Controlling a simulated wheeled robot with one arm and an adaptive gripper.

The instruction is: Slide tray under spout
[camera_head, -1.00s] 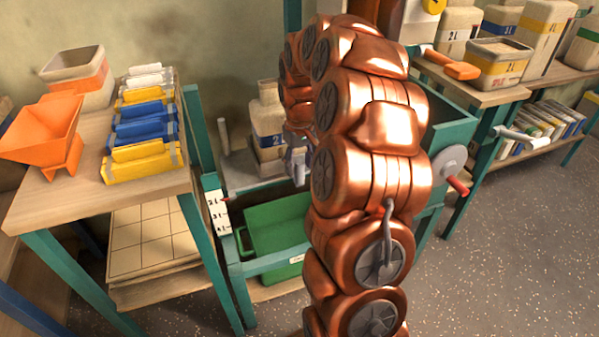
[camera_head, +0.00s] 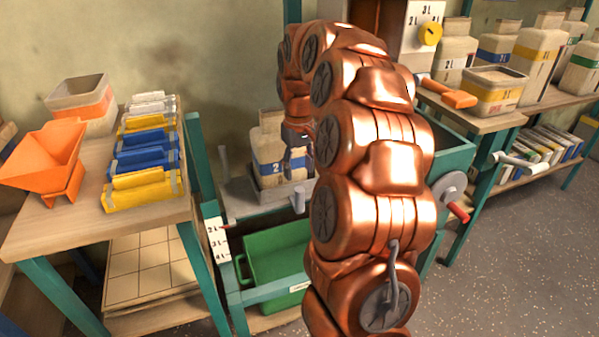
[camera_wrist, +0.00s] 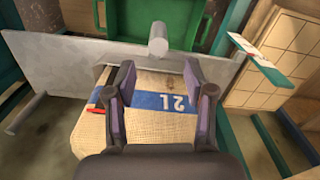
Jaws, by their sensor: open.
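The grey metal tray (camera_head: 245,197) is a flat plate above a green bin, left of my arm. An upright grey post (camera_head: 298,201) stands at its front; it also shows in the wrist view (camera_wrist: 158,40). A beige sack with a blue 2L label (camera_head: 268,140) stands on the tray's raised rear part. My gripper (camera_head: 298,165) is beside the sack, above and behind the post. In the wrist view my gripper (camera_wrist: 161,85) is open and empty, its fingers apart over the sack (camera_wrist: 150,120) and clear of the post. I cannot make out the spout; my arm hides much of the middle.
The green bin (camera_head: 275,250) sits in the teal frame under the tray, beside a white level scale (camera_head: 217,240). A bench (camera_head: 100,215) with colored packs stands left. A teal housing with a crank (camera_head: 453,195) stands right of my arm.

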